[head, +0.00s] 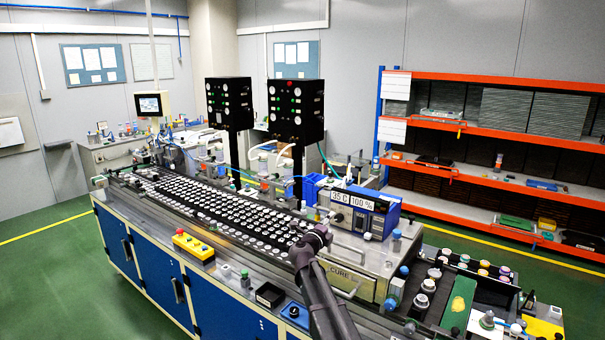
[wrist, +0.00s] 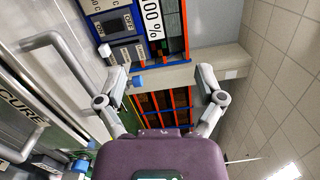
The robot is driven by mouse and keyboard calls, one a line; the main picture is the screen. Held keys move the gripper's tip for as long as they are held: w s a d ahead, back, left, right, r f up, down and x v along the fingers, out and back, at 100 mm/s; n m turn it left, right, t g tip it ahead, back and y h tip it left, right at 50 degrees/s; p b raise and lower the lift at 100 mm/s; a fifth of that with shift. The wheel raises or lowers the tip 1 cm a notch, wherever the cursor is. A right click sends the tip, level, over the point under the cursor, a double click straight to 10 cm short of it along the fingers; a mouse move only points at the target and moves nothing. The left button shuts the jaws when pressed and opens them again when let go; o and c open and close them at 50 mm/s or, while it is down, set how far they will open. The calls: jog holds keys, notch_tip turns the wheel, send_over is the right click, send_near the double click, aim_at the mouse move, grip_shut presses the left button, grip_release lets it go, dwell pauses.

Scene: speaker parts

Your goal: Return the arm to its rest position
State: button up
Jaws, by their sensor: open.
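My arm (head: 325,295) rises from the bottom of the head view, beside the machine front marked CURE. Its dark wrist end is above the right part of the conveyor of speaker parts (head: 215,205). The fingers are too small to make out there. In the wrist view my gripper (wrist: 163,76) is open, its two grey fingers wide apart with nothing between them. Beyond the fingers are the blue control box (wrist: 125,28) and the orange-edged shelves (wrist: 165,102). In the head view the blue control box (head: 362,207) stands right of my wrist.
The CURE machine (head: 345,277) and its handles are close by my arm. Dark gauge panels (head: 296,112) stand behind the conveyor. A yellow button box (head: 193,246) sits at the front edge. Trays with small parts (head: 458,300) are at the right. Green floor (head: 45,275) is clear at left.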

jog(key=s+a+f+n+g+y+b, duration=0.2)
jog(key=s+a+f+n+y+b, duration=0.15)
jog(key=s+f+n+y, duration=0.6)
jog(key=s+a+f+n+g+y+b, duration=0.3)
jog(key=s+f+n+y, duration=0.35)
jog(key=n, duration=0.65)
jog(key=s+d+f+n+g+h+b, duration=0.1)
jog(key=s+d+f+g+h, duration=0.1)
jog(key=s, duration=0.5)
jog(key=s+d+f+n+g+h+b, duration=0.1)
jog(key=s+d+f+g+h+b, duration=0.1)
jog(key=s+d+f+g, duration=0.3)
jog(key=s+d+f+n+g+h+b, duration=0.1)
jog(key=s+d+f+g+h+b, duration=0.1)
jog(key=s+d+f, duration=0.5)
jog(key=s+f+g, duration=0.1)
jog(key=s, duration=0.3)
jog(key=shift+g+h, duration=0.3)
jog(key=shift+g, duration=0.1)
